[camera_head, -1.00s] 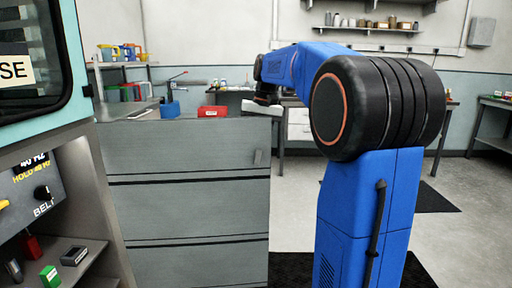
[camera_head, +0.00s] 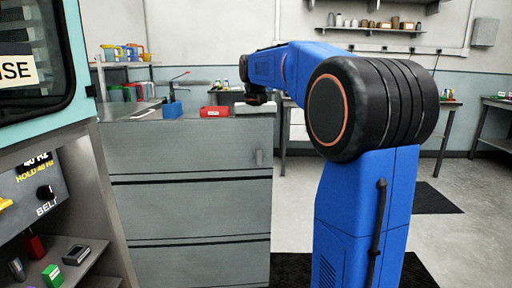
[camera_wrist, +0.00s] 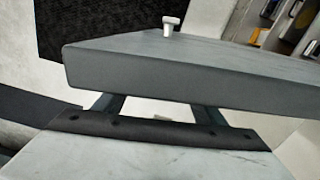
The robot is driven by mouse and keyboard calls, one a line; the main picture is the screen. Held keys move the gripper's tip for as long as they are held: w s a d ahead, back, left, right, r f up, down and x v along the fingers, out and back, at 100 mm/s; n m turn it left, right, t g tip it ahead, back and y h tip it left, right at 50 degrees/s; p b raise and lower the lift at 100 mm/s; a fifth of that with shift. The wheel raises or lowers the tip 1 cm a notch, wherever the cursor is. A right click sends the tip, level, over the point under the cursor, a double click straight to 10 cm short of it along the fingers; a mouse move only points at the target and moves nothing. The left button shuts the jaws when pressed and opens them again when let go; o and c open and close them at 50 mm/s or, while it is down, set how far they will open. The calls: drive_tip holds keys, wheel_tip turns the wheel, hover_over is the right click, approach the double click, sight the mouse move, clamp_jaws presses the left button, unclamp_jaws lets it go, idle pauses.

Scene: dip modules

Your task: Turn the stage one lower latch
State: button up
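I cannot identify the stage one lower latch in either view. A machine with a pale teal window frame (camera_head: 84,60) stands at the left in the head view, with a dark control panel (camera_head: 30,185) and a black knob (camera_head: 45,192) above the word BELT. My gripper (camera_head: 256,98) is a small dark shape at the far end of my blue arm, above the right end of the grey cabinet top. It is far from the panel. Its fingers are too small to read there. The wrist view does not clearly show fingertips or anything held.
A grey drawer cabinet (camera_head: 190,147) stands beside the machine. A red bin (camera_head: 214,111) and a blue-based tool (camera_head: 172,108) sit on it. Small items, one green (camera_head: 52,274), lie on the machine's lower shelf. A grey slab with a white peg (camera_wrist: 171,25) crosses the wrist view.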

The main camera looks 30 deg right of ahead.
wheel_tip(320, 180, up, 17)
drive_tip(key=shift+a+r, duration=0.15)
drive_tip(key=shift+r, duration=0.05)
idle(0.5)
idle(0.5)
